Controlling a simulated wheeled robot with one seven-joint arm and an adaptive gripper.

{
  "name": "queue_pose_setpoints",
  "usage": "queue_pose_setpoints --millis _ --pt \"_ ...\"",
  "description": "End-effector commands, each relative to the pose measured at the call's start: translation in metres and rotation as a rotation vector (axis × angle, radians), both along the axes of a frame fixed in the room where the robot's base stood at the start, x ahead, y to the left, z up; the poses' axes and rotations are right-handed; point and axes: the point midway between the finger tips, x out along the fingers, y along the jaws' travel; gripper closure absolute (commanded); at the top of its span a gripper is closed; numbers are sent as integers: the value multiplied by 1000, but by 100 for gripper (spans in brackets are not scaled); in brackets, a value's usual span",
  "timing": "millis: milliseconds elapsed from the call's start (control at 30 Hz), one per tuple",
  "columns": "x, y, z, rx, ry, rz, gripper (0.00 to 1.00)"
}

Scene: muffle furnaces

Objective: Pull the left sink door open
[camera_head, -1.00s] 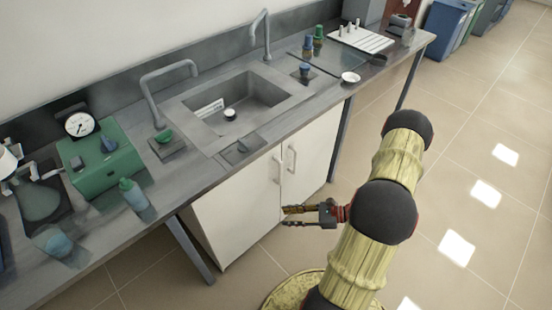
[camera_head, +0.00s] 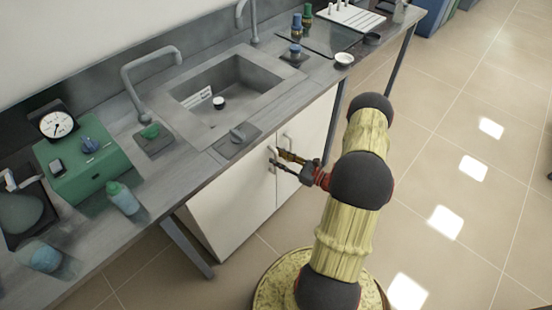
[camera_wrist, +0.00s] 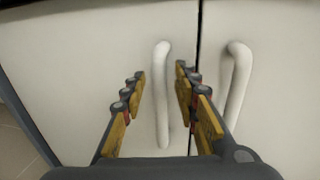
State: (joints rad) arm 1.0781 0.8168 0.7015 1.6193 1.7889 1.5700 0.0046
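The left sink door (camera_head: 230,205) is a white cabinet panel below the sink, and it is shut. Its pale vertical bar handle (camera_wrist: 161,110) lies near the door's right edge. My gripper (camera_head: 277,164) is at the front of the cabinet, at handle height. In the wrist view my gripper (camera_wrist: 160,76) is open, with one finger on each side of the left handle and gaps to both. I cannot tell how deep the fingers reach around it. In the head view the fingers partly hide the left handle.
The right door (camera_wrist: 281,110) has its own handle (camera_wrist: 237,85), just right of my right finger. Above is the counter with the sink (camera_head: 235,90). A dark counter leg (camera_head: 188,247) stands left of the cabinet. The tiled floor (camera_head: 440,150) to the right is clear.

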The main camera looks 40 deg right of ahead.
Motion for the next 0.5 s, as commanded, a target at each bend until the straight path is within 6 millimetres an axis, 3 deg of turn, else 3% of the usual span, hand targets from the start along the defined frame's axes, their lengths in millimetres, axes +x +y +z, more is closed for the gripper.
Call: queue_pose_setpoints --millis 167,500 --pt "13 4 0 0 0 1 70" --pt "14 4 0 -1 0 0 72"
